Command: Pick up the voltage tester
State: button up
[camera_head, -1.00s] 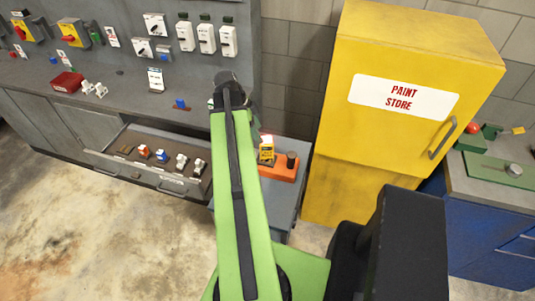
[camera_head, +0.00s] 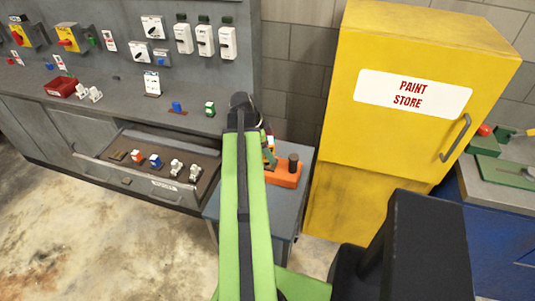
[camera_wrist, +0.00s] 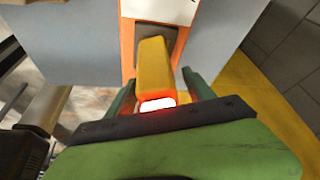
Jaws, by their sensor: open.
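The yellow block-shaped thing in the wrist view, which I take for the voltage tester (camera_wrist: 154,62), rises from a dark patch on an orange base (camera_wrist: 127,45). Its near end glows white and red. My gripper (camera_wrist: 158,88) is open, with one green finger on each side of it. I cannot tell whether either finger touches it. In the head view my arm hides most of the tester, and the orange base (camera_head: 286,178) shows on a small grey cabinet (camera_head: 298,200).
A dark round knob (camera_head: 293,162) stands on the orange base. A tall yellow paint store cabinet (camera_head: 400,130) is close on the right. An open drawer (camera_head: 130,190) with small parts is to the left, under a grey switch panel (camera_head: 110,50).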

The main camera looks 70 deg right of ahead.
jog(key=shift+c, duration=0.4)
grip_shut()
jog(key=shift+r, duration=0.1)
